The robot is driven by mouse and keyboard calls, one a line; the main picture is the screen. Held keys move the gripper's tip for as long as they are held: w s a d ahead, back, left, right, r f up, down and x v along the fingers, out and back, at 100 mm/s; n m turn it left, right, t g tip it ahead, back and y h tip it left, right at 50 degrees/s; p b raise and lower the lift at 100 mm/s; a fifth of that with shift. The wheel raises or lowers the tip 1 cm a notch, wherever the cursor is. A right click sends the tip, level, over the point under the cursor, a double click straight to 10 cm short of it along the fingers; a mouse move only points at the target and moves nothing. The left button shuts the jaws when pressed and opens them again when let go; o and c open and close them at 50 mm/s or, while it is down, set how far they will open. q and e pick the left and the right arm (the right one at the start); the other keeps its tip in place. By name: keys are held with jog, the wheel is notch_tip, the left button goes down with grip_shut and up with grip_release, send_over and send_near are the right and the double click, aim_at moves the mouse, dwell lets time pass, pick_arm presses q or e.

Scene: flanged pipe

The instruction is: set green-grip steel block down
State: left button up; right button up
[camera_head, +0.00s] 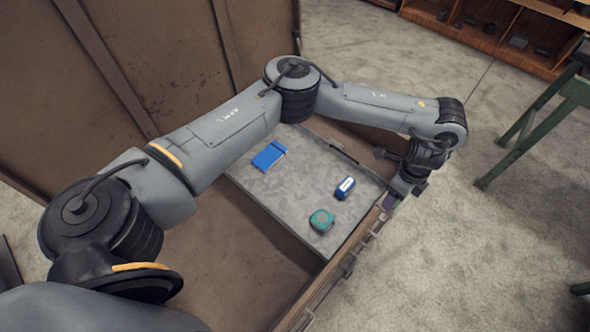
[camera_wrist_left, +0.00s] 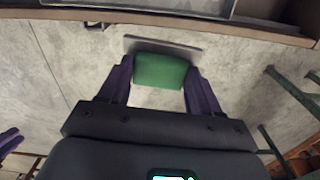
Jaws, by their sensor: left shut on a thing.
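The green-grip steel block shows in the left wrist view as a green grip (camera_wrist_left: 160,70) with a flat grey steel plate (camera_wrist_left: 165,46) at its far side. My left gripper (camera_wrist_left: 158,78) is shut on the green grip, one purple finger on each side. In the head view my left gripper (camera_head: 391,201) is at the right rim of the large brown box, and the block cannot be made out there. In the left wrist view the block is over the floor, just outside the box edge. Purple finger-like parts of my right gripper (camera_wrist_left: 10,138) show at the left edge; their opening is unclear.
A green-legged bench (camera_head: 535,125) and wooden shelves (camera_head: 490,30) stand beyond.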

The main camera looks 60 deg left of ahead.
pick_arm(q)
jog(key=m, duration=0.4)
jog(key=shift+w+a+r, duration=0.15)
jog(key=shift+a+r, duration=0.15)
jog(key=shift+a, duration=0.1)
jog(key=m, duration=0.2)
jog(key=a+m+p, duration=0.1)
jog(key=m, duration=0.1)
jog(key=shift+a+r, duration=0.15)
jog(key=s+a+m+p, duration=0.2)
jog(key=a+m+p, duration=0.25)
jog(key=m, duration=0.45)
send_over(302, 179)
notch_tip(302, 179, down, 11)
jog(key=shift+r+b, duration=0.15)
jog(key=shift+b, duration=0.2)
jog(key=shift+f+b, duration=0.4)
jog(key=shift+f, duration=1.65)
